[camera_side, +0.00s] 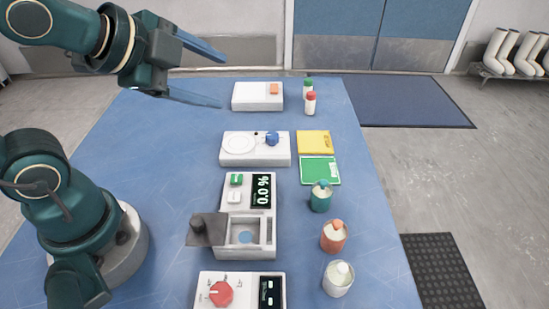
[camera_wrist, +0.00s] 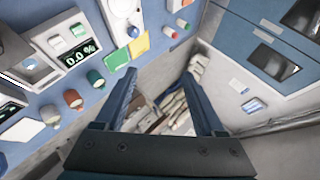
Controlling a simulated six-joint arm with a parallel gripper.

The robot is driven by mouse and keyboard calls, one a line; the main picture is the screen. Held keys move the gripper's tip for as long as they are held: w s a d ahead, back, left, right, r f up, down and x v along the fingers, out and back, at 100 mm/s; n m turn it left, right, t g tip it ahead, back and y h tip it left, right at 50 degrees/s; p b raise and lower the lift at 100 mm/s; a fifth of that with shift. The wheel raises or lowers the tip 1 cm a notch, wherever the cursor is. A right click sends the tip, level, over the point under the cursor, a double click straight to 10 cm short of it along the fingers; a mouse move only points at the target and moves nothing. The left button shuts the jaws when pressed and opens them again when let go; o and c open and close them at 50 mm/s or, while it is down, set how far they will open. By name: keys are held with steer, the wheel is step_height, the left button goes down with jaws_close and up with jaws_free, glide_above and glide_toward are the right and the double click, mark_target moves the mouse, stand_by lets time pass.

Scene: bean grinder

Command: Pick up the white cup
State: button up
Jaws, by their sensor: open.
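The only cup-like white thing is a small round pale container with a white top (camera_side: 338,279), at the near right of the blue table; I take it as the white cup. It stands upright in the side view and shows near the left edge of the wrist view (camera_wrist: 50,117). My gripper (camera_side: 222,80) is high over the far left of the table, well apart from the container. Its two fingers (camera_wrist: 160,77) are spread wide with nothing between them.
Orange-topped (camera_side: 334,237) and teal-topped (camera_side: 321,196) containers stand in line behind the pale one. White devices, including one with a display (camera_side: 262,190), stand to their left. Yellow (camera_side: 314,143) and green (camera_side: 318,170) pads lie farther back.

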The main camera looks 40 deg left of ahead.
steer(key=w+d+m+t+h, duration=0.25)
steer(key=w+m, duration=0.25)
steer(key=m, duration=0.7)
steer(key=m+g+h, duration=0.7)
steer(key=m+h, duration=0.3)
steer(key=m, duration=1.5)
glide_above(337, 267)
steer(key=w+a, duration=0.1)
steer(key=a, duration=0.3)
step_height(337, 267, down, 11)
steer(key=f, duration=0.1)
steer(key=s+f+g, duration=0.1)
steer(key=shift+s+d+f, duration=0.1)
steer(key=shift+s+f, duration=0.2)
steer(key=shift+f, duration=0.1)
steer(key=shift+s+d+f, duration=0.1)
steer(key=shift+s+f, duration=0.1)
steer(key=shift+f, duration=0.1)
steer(key=shift+d+f, duration=0.15)
steer(key=shift+d, duration=0.15)
steer(key=shift+x, duration=2.25)
steer(key=shift+a+f, duration=0.1)
jaws_close()
steer(key=shift+s+f+g+y, duration=0.15)
steer(key=shift+g+y, duration=0.1)
